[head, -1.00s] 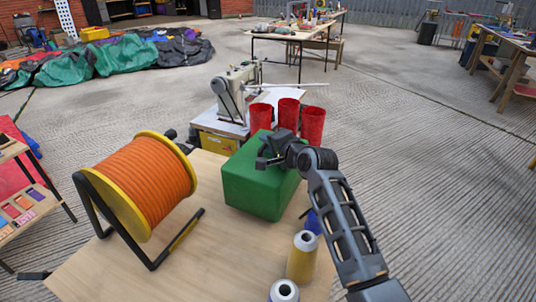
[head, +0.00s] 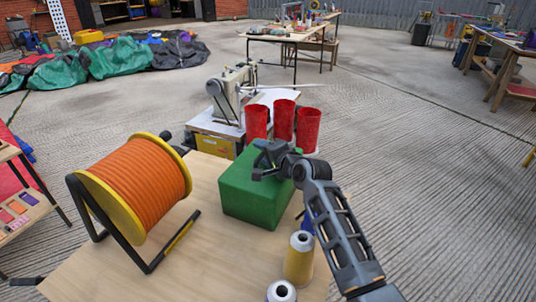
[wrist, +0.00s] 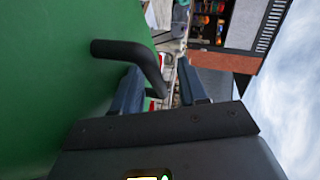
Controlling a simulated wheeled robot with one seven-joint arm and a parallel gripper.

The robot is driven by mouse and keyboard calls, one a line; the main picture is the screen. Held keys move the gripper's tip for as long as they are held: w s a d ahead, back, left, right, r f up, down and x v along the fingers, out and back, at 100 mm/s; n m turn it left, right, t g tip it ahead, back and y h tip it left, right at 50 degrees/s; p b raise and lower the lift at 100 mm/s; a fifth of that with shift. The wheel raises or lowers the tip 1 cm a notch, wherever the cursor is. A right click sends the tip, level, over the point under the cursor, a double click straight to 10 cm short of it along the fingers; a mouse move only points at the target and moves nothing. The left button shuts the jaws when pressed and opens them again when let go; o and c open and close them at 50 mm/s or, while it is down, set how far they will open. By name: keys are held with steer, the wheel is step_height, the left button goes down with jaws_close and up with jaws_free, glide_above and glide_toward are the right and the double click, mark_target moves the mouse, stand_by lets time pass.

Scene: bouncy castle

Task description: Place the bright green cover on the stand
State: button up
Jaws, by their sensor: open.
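The bright green cover (head: 252,203) is a box-like block standing on the wooden table. In the wrist view its green side (wrist: 50,80) fills the left, with a black bent handle (wrist: 135,50) sticking out from it. My gripper (head: 264,160) is at the top of the cover. Its two fingers (wrist: 160,88) are apart, and the handle's end lies between or just beyond them. I cannot tell whether they touch it. Nothing is clearly recognisable as the stand; a low white-topped unit (head: 212,126) with a yellow front is behind the cover.
An orange cord reel (head: 140,185) on a black frame stands left of the cover. Thread cones (head: 300,258) stand at the table's front right. Behind are a sewing machine (head: 230,92) and red cups (head: 283,120). The concrete floor to the right is clear.

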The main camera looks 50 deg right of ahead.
steer(key=p+v, duration=0.1)
steer(key=v, duration=1.1)
